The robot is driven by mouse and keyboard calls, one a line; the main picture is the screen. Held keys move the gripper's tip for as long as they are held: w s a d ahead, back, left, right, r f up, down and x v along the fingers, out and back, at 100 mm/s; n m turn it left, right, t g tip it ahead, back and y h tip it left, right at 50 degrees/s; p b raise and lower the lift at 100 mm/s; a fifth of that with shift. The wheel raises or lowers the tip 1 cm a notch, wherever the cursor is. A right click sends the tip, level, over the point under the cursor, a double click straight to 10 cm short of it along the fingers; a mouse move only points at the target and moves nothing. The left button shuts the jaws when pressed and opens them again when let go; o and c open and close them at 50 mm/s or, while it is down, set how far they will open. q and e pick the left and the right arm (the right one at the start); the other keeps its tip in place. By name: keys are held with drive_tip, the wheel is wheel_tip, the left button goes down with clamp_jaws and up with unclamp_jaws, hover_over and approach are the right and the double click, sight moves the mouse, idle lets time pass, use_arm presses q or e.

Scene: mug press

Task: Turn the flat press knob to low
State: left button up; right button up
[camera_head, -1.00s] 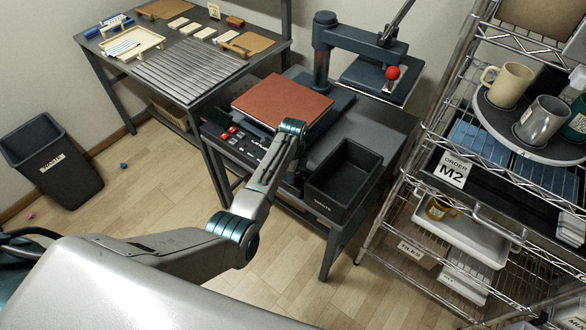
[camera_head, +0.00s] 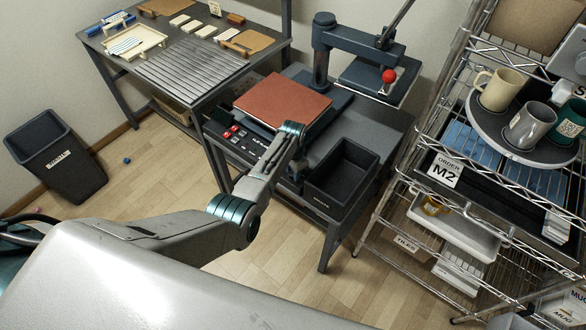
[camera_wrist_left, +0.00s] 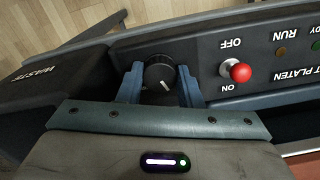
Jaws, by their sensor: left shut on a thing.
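The flat press knob (camera_wrist_left: 159,73) is black and round with a pale pointer line, on the dark control panel (camera_wrist_left: 210,50). My left gripper (camera_wrist_left: 159,82) has one blue-grey finger on each side of the knob and is shut on it. The pointer line faces the gripper, slightly to the right in the wrist view. No setting marks show around the knob. In the head view my left wrist covers the knob and fingers, beside the flat press (camera_head: 284,99) with its red-brown pad. My right gripper is not in view.
A red-tipped ON/OFF switch (camera_wrist_left: 236,71) sits right of the knob in the wrist view. A black waste bin (camera_head: 343,175) stands close to my left wrist. A wire rack (camera_head: 450,205) with mugs is at the right.

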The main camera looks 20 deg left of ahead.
use_arm(q)
drive_tip(key=n+p, duration=0.1)
drive_tip(key=n, duration=0.4)
drive_tip(key=shift+r+n, duration=0.1)
drive_tip(key=shift+n, duration=0.2)
idle(0.4)
drive_tip(key=o, duration=1)
wheel_tip(320, 180, up, 11)
drive_tip(key=shift+f+b, duration=0.15)
drive_tip(key=shift+b, duration=0.15)
